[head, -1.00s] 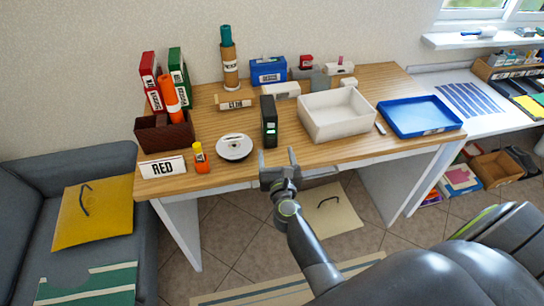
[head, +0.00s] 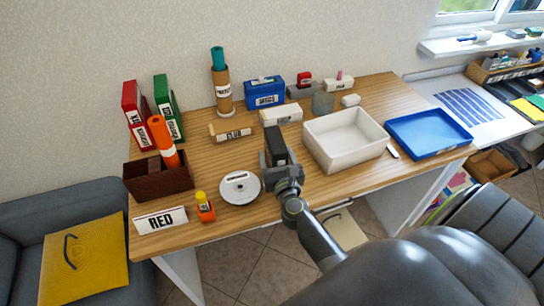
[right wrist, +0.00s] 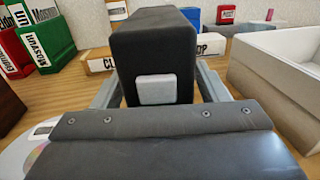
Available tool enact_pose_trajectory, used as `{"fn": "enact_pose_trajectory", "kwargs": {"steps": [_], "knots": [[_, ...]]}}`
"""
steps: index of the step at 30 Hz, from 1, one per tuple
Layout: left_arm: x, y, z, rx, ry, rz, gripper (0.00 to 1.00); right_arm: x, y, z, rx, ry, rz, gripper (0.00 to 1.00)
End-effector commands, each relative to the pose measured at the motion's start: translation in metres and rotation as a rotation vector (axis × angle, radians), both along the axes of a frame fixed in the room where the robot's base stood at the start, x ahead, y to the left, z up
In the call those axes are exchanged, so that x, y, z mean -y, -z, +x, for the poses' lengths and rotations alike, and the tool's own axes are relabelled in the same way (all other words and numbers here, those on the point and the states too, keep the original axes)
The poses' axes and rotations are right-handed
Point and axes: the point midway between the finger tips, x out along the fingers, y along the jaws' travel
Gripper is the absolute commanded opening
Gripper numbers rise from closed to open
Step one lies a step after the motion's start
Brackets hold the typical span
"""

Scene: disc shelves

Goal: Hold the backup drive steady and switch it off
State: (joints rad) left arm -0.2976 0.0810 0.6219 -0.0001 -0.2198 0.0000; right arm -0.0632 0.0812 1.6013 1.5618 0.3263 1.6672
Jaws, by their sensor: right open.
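The backup drive (head: 275,142) is an upright black box on the wooden table, between the disc and the white bin. In the right wrist view the drive (right wrist: 153,50) fills the middle, with a pale grey square button (right wrist: 156,90) on its near face. My right gripper (head: 279,161) is at the drive's near end. Its open fingers stand on either side of the drive; whether they touch it I cannot tell. The drive's lower front is hidden by the gripper. My left gripper is not in view.
A disc (head: 240,188) lies left of the drive, near a small orange glue bottle (head: 205,208) and a RED sign (head: 160,221). A white bin (head: 345,158) stands close on the right, then a blue tray (head: 430,150). A CLUB block (head: 234,135) and white box (head: 281,115) are behind.

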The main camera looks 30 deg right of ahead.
Motion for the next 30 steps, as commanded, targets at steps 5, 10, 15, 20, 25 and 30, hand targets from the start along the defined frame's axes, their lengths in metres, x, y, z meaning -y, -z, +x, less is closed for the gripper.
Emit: {"fn": "enact_pose_trajectory", "kwargs": {"steps": [5, 10, 15, 20, 25, 30], "knots": [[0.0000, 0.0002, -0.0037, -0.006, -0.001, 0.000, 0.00, 0.0005, 0.0000, -0.0003, 0.000, 0.000, 0.000, 0.67], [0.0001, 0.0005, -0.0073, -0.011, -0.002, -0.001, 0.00, 0.0004, 0.0000, -0.0001, 0.000, 0.000, 0.000, 0.56], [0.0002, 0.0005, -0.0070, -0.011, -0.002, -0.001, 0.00, 0.0003, -0.0001, -0.0001, 0.000, 0.000, -0.001, 0.33], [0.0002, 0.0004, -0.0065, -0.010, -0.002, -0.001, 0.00, 0.0002, -0.0001, -0.0001, 0.000, 0.000, 0.000, 0.12], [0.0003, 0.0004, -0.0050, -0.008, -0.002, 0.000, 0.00, 0.0002, -0.0001, -0.0001, 0.000, 0.000, 0.000, 0.10], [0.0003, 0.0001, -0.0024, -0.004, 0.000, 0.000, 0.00, 0.0002, -0.0001, -0.0001, 0.000, 0.000, 0.000, 0.10]]}}
